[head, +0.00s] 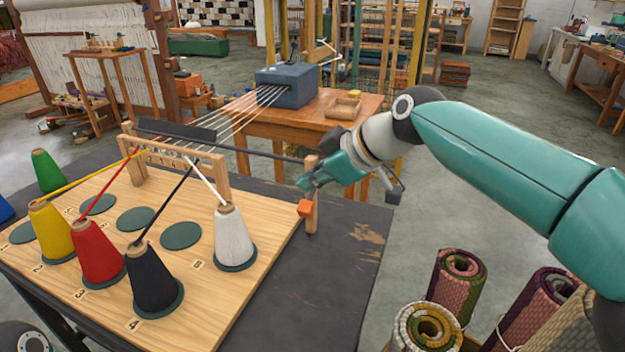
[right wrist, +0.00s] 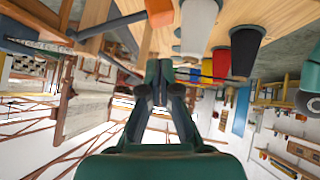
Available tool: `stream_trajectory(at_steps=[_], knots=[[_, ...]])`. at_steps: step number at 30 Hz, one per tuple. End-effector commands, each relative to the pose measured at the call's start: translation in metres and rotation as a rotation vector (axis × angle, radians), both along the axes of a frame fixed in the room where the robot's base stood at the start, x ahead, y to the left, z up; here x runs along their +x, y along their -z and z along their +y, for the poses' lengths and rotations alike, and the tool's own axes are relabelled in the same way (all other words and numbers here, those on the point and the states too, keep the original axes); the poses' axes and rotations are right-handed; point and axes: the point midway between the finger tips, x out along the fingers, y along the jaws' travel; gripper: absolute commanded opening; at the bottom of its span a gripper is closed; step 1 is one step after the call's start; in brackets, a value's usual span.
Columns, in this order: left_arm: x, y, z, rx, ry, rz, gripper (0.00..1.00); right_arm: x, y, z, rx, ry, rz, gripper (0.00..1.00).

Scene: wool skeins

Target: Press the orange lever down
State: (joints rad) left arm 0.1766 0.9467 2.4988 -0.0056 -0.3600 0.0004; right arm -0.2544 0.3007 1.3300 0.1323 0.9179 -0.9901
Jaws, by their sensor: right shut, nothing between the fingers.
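The orange lever end (head: 305,208) shows at the right edge of the wooden board, beside a short wooden post (head: 311,170). It also shows at the top of the right wrist view (right wrist: 159,10), whose picture is upside down. My right gripper (head: 304,184) is just above the orange end in the head view. Its fingers (right wrist: 159,70) are together and hold nothing. A gap shows between the fingertips and the orange end; I cannot tell its exact depth. My left gripper is not in view.
The board (head: 215,290) carries yellow (head: 50,232), red (head: 96,255), black (head: 152,283) and white (head: 233,238) cones. Their yarns pass through a wooden frame (head: 180,155) to a blue-grey box (head: 287,86). Rolled textiles (head: 428,328) stand at lower right. Dark tabletop (head: 345,255) right of the board is clear.

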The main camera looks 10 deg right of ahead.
Motion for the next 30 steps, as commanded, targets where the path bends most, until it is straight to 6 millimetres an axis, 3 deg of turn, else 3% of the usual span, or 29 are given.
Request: stream_trajectory(at_steps=[8, 10, 19, 30], knots=[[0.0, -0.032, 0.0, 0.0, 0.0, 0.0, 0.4, -0.012, -0.042, 0.011, 0.0, -0.004, -0.001, 0.0], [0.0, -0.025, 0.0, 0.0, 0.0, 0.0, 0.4, -0.022, -0.046, 0.002, 0.002, 0.0, -0.005, 0.0], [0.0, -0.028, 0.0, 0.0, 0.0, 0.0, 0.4, -0.062, -0.083, -0.023, 0.001, 0.0, -0.002, 0.0], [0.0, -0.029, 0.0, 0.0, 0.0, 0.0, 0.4, -0.076, -0.095, -0.033, -0.001, 0.0, 0.001, 0.0]])
